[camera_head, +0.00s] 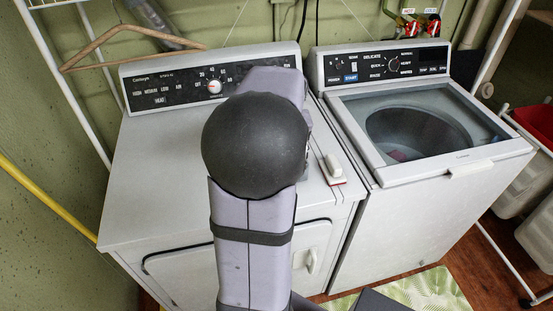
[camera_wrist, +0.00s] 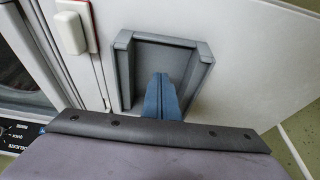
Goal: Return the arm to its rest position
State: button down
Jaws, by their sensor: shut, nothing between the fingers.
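My arm rises in the middle of the head view, with its large dark round joint (camera_head: 255,145) in front of the dryer (camera_head: 150,200). My gripper is hidden behind the arm there. In the wrist view, my gripper's blue fingers (camera_wrist: 163,96) are together and empty, pointing toward the white dryer top. A grey, shallow, tray-like piece with raised edges (camera_wrist: 124,75) shows just past the fingertips. I cannot tell whether the fingers touch it.
A small white object with a red base (camera_head: 334,168) sits on the dryer's right edge; it also shows in the wrist view (camera_wrist: 70,33). The washer (camera_head: 410,220) stands at right. A wooden hanger (camera_head: 95,50) hangs at the back left. The dryer's left top is clear.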

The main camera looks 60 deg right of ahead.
jog(key=shift+v, duration=1.45)
jog(key=s+a+f+m, duration=0.1)
jog(key=f, duration=0.1)
jog(key=s+a+f+m, duration=0.1)
jog(key=a+f, duration=0.1)
jog(key=s+a+f+m+g, duration=0.1)
jog(key=f+m, duration=0.1)
jog(key=shift+s+a+f+y, duration=0.2)
jog(key=shift+s+a+y, duration=0.1)
jog(key=shift+s+y, duration=0.1)
jog(key=w+a+r+n+g+y+p, duration=0.15)
jog(key=a+r+n+p, duration=0.3)
jog(key=a, duration=0.65)
jog(key=w+a+r+n+p, duration=0.35)
jog(key=a+p, duration=0.25)
jog(key=a, duration=0.5)
jog(key=w+a+r+n+p, duration=0.25)
jog(key=a+n+p, duration=0.3)
jog(key=a, duration=0.55)
jog(key=shift+m, duration=0.25)
notch_tip(320, 180, down, 5)
jog(key=b, duration=0.5)
jog(key=shift+s+f, duration=0.1)
jog(key=shift+s, duration=0.1)
